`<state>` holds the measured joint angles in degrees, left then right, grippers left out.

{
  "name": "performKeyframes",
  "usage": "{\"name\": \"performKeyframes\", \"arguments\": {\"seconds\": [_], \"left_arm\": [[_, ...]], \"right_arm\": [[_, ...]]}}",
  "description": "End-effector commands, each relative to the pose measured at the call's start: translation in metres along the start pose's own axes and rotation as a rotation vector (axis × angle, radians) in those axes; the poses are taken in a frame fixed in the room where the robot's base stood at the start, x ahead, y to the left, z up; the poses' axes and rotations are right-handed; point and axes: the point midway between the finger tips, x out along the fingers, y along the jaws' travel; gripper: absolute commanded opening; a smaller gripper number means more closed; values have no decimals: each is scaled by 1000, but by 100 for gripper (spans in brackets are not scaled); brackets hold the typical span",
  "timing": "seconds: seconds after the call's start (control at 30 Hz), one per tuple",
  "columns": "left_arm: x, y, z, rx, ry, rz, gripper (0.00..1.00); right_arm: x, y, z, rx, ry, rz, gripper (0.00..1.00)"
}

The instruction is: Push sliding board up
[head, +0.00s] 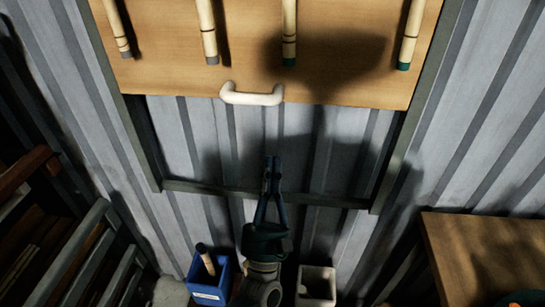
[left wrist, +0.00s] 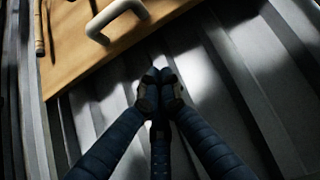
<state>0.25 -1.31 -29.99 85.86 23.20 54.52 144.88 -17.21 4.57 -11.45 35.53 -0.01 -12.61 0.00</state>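The sliding board (head: 165,75) is a wooden panel in a dark metal frame (head: 385,165) on the corrugated wall. Its lower edge is well above the frame's bottom bar, with bare wall between. A white handle (head: 252,97) is fixed near that edge. The board (left wrist: 72,57) and handle (left wrist: 113,15) also show at the upper left in the left wrist view. My left gripper (head: 273,162) is below and slightly right of the handle, apart from it in the picture. Its fingertips (left wrist: 160,80) are together, with nothing seen between them. My right gripper is not in view.
Several rattan sticks (head: 289,30) hang on the board. A blue bin (head: 209,280) with a stick and a white bin (head: 316,285) stand below. A wooden table (head: 470,245) is at the lower right, and a rack (head: 60,260) is at the left.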

Motion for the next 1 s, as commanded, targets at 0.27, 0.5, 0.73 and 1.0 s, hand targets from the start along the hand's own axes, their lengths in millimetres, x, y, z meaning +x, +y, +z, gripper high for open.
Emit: {"name": "performKeyframes", "arguments": {"seconds": [0.27, 0.5, 0.73, 1.0], "left_arm": [[66, 0, 4, 3, -1, 1, 0], [96, 0, 21, 3, 2, 0, 0], [103, 0, 28, 4, 3, -2, 0], [103, 0, 28, 4, 2, -2, 0]], "right_arm": [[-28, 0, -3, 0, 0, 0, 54], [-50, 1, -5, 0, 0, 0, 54], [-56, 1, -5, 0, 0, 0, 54], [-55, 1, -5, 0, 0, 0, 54]]}}
